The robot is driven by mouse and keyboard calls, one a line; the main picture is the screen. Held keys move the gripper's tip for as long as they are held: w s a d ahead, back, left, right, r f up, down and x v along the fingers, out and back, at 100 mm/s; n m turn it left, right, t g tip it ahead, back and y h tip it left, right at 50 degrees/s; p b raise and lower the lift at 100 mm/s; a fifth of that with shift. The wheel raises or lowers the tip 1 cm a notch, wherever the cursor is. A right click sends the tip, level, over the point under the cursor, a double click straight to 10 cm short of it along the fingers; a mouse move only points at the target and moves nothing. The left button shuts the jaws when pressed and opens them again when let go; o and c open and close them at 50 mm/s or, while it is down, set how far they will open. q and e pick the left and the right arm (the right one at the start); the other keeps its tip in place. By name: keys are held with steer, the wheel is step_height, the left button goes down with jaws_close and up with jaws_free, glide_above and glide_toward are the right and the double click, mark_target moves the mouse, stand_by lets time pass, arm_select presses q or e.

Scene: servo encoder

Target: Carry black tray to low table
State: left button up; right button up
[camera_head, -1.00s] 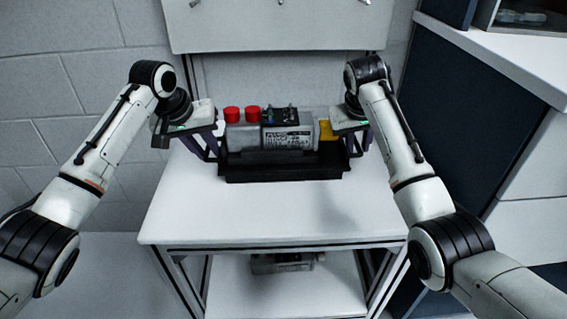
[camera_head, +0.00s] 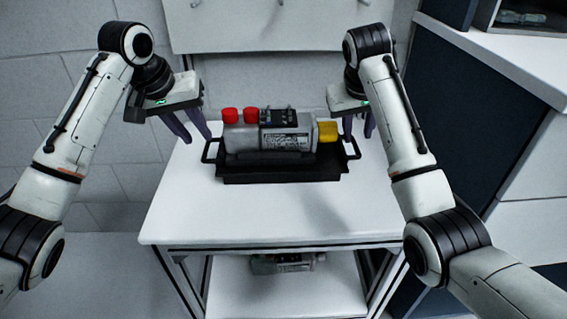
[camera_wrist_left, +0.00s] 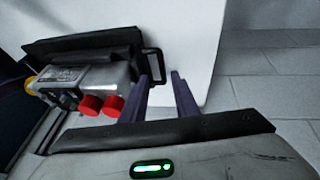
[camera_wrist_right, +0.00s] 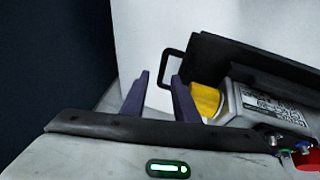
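The black tray (camera_head: 282,177) sits flat on the white table (camera_head: 270,218) and carries a grey servo encoder with red caps and a yellow end (camera_head: 280,138). My left gripper (camera_head: 197,139) is open and empty, just above and left of the tray's left handle (camera_head: 208,150). The left wrist view shows that handle (camera_wrist_left: 153,62) beyond the parted fingertips (camera_wrist_left: 160,75). My right gripper (camera_head: 357,137) is open and empty by the tray's right handle (camera_head: 352,148). That handle also shows in the right wrist view (camera_wrist_right: 167,65), beyond the spread fingers (camera_wrist_right: 160,75).
A similar grey device (camera_head: 285,263) lies on the lower shelf (camera_head: 285,293). A dark blue cabinet with a white top (camera_head: 490,60) stands close on the right. A light panel (camera_head: 275,25) rises behind the table. The table's front half is clear.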

steer(key=v, duration=0.5)
steer(key=shift+s+r, duration=0.15)
steer(key=shift+r, duration=0.2)
